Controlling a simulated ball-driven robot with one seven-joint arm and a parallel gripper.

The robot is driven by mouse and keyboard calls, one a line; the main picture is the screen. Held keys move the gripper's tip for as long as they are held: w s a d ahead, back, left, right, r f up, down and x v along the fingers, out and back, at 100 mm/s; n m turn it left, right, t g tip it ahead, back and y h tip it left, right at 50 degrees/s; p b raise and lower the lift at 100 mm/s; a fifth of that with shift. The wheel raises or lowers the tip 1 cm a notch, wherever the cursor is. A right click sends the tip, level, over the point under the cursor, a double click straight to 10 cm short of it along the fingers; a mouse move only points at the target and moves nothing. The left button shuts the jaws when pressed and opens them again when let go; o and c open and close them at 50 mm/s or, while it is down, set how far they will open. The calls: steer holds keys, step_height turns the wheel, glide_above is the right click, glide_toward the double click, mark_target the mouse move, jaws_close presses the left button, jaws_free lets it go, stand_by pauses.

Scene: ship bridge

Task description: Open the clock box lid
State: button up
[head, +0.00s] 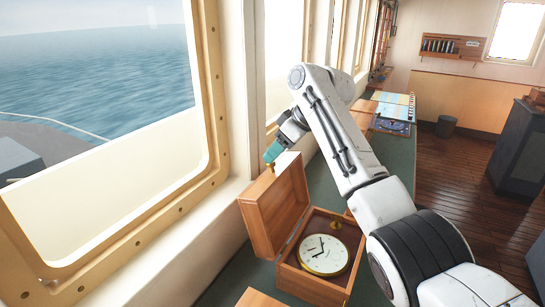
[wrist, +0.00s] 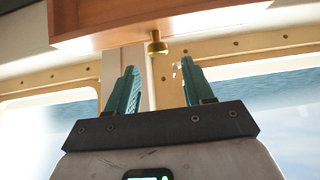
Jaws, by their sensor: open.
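The wooden clock box (head: 318,282) stands on the green counter, with a round white-faced clock (head: 323,254) inside. Its lid (head: 274,207) stands raised, roughly upright on the window side, so the box is open. A small brass knob (head: 270,168) sits at the lid's upper edge; the wrist view also shows the knob (wrist: 157,43) below the wooden lid (wrist: 120,25). My gripper (head: 273,151) is at the top of the lid, close to the knob. In the wrist view its teal fingers (wrist: 159,64) are open and empty, with the knob just beyond the tips.
Window frames (head: 215,120) run close along the left. Another piece of wood (head: 260,299) lies at the front edge of the view. The green counter (head: 322,180) continues back to papers or charts (head: 392,104). The wooden floor (head: 450,170) at right is open.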

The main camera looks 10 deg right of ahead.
steer(key=b+v, duration=0.2)
steer(key=v, duration=0.6)
